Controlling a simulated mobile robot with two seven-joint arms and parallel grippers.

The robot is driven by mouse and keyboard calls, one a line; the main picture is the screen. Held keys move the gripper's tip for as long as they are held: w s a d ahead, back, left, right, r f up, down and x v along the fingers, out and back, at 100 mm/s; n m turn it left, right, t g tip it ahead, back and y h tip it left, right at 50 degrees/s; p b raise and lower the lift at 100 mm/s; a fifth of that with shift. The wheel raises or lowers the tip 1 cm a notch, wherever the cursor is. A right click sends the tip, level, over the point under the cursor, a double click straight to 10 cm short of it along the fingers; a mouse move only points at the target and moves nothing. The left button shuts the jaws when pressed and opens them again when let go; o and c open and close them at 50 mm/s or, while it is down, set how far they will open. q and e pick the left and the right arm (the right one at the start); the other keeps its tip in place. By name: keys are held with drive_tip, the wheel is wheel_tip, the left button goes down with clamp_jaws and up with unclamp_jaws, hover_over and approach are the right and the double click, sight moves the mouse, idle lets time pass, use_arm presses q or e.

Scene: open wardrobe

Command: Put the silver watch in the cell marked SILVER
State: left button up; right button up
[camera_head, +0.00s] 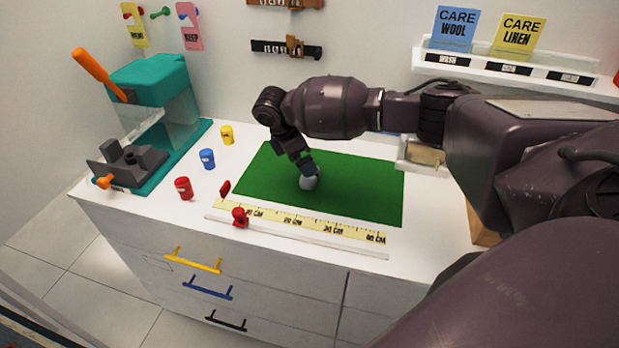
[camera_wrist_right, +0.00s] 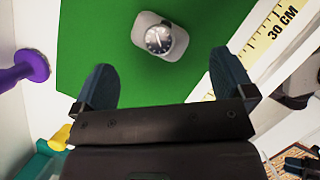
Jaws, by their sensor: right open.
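The silver watch (camera_wrist_right: 158,39) has a dark round dial and sits on a small pale grey cushion-like piece (camera_wrist_right: 178,50), or is wrapped around it; I cannot tell which. It lies on the green mat (camera_head: 350,190). In the head view only a pale rounded part of the watch and cushion (camera_head: 309,183) shows under my gripper. My right gripper (camera_wrist_right: 165,70) is open, its two fingers apart and empty, with the watch just beyond the fingertips. It points down over the mat in the head view (camera_head: 306,168). My left gripper is out of view. No cell marked SILVER can be made out.
A yellow ruler (camera_head: 310,222) and white rail with a red slider (camera_head: 240,217) border the mat's front. A white tray (camera_head: 422,155) is behind my arm.

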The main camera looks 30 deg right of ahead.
drive_tip(key=shift+b+x, duration=0.35)
drive_tip(key=shift+x, duration=2.8)
drive_tip(key=shift+w, duration=0.15)
drive_tip(key=shift+c, duration=0.2)
drive_tip(key=c, duration=0.7)
